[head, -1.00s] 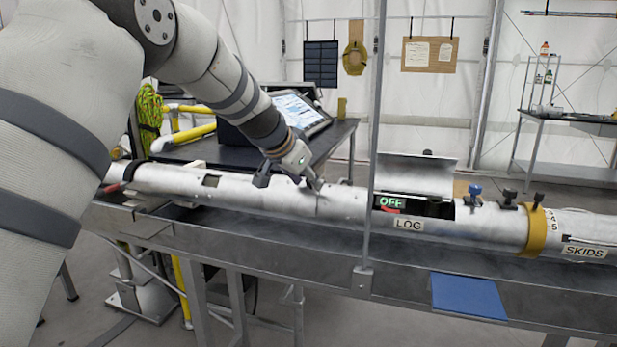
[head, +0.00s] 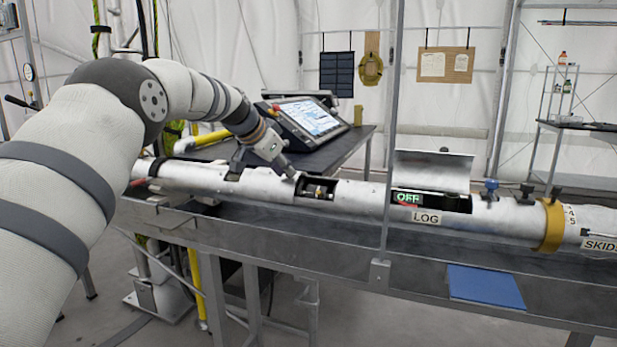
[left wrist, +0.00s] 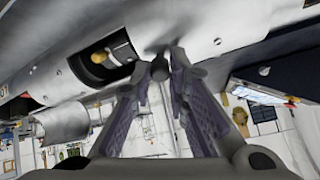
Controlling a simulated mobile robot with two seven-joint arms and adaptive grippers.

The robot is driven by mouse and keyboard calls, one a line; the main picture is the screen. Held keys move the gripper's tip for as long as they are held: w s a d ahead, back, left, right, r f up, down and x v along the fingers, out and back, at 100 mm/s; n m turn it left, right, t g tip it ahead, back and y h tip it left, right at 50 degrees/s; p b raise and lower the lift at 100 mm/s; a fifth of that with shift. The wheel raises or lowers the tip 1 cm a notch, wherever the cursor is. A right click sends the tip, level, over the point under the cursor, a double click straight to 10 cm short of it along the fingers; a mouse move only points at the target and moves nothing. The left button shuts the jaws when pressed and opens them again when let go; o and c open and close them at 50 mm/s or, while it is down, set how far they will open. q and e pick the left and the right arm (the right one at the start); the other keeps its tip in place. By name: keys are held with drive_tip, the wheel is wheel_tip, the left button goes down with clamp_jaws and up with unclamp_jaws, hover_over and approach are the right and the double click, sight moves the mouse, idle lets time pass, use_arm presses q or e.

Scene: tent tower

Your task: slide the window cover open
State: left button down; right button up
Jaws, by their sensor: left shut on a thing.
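The silver tube (head: 350,197) lies along the bench, with a rectangular window (head: 317,189) open in its upper side. A brass-coloured part shows inside that window, and the window shows in the left wrist view (left wrist: 105,57) too. The window cover (head: 262,182) is a curved silver piece on the tube, left of the opening; its edges are hard to tell from the tube. My left gripper (head: 289,172) is at the cover, just left of the opening. In the left wrist view its fingers (left wrist: 160,72) are closed around a small dark knob. My right gripper is out of view.
A thin upright post (head: 390,130) stands in front of the tube. A blue pad (head: 485,286) lies at the bench front. A tablet (head: 308,118) stands on a table behind.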

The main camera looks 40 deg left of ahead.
use_arm(q)
drive_tip(key=shift+s+a, duration=0.25)
drive_tip(key=shift+a, duration=0.95)
drive_tip(key=shift+d, duration=0.1)
drive_tip(key=c, duration=1.6)
unclamp_jaws()
drive_tip(key=shift+w, duration=0.1)
drive_tip(key=shift+o, duration=0.2)
drive_tip(key=v, duration=0.7)
drive_tip(key=shift+s, duration=0.25)
drive_tip(key=shift+r, duration=0.1)
